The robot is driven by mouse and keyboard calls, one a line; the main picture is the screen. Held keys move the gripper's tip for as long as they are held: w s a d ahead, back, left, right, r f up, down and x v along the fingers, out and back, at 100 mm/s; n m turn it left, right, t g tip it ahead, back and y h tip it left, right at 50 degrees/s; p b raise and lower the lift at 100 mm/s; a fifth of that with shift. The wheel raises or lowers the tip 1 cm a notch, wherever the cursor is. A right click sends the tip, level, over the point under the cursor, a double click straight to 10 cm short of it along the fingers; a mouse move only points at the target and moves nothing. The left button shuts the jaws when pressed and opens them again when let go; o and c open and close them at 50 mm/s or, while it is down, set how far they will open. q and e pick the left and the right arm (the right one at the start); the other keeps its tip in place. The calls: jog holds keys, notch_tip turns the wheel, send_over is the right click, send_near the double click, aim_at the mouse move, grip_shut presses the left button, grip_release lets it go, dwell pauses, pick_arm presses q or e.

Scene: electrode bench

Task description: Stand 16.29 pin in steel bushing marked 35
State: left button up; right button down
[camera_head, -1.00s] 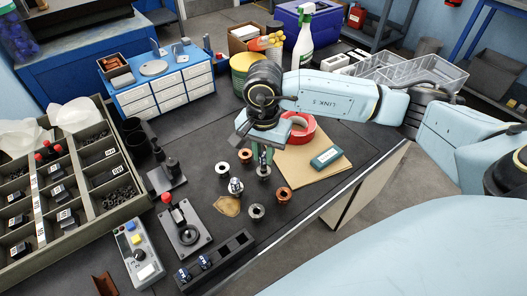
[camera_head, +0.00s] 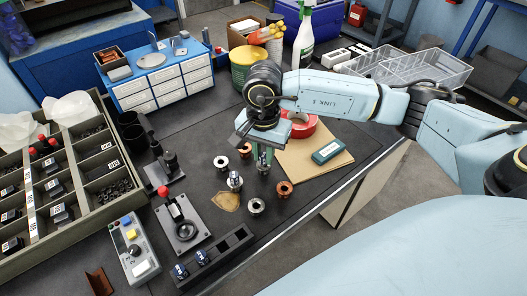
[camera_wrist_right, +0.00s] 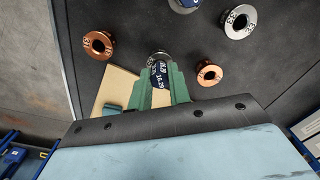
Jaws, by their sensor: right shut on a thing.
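My right gripper (camera_head: 263,160) points down over the bench, its green fingers shut on a pin. In the right wrist view the pin (camera_wrist_right: 159,76) has a dark blue band marked 16.29. A steel bushing (camera_head: 263,170) stands directly under the right gripper; whether the pin's tip is inside it is hidden. Another steel bushing (camera_head: 221,163) stands to the left, and it also shows with a numbered flange in the right wrist view (camera_wrist_right: 240,21). A third steel bushing (camera_head: 257,207) stands nearer. I cannot read for certain which is marked 35. My left gripper is not in view.
Copper bushings (camera_head: 285,189) (camera_head: 245,150) stand close around the gripper. A shiny pin stands in a holder (camera_head: 235,181) to the left. A black rack (camera_head: 225,257) lies in front.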

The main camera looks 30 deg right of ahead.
jog(key=shift+f+b, duration=0.45)
jog(key=shift+f, duration=0.05)
jog(key=c, duration=1.2)
grip_release()
jog(key=shift+c, duration=0.2)
jog(key=shift+r, duration=0.15)
notch_tip(320, 180, up, 13)
jog(key=p, duration=0.2)
jog(key=shift+r, duration=0.1)
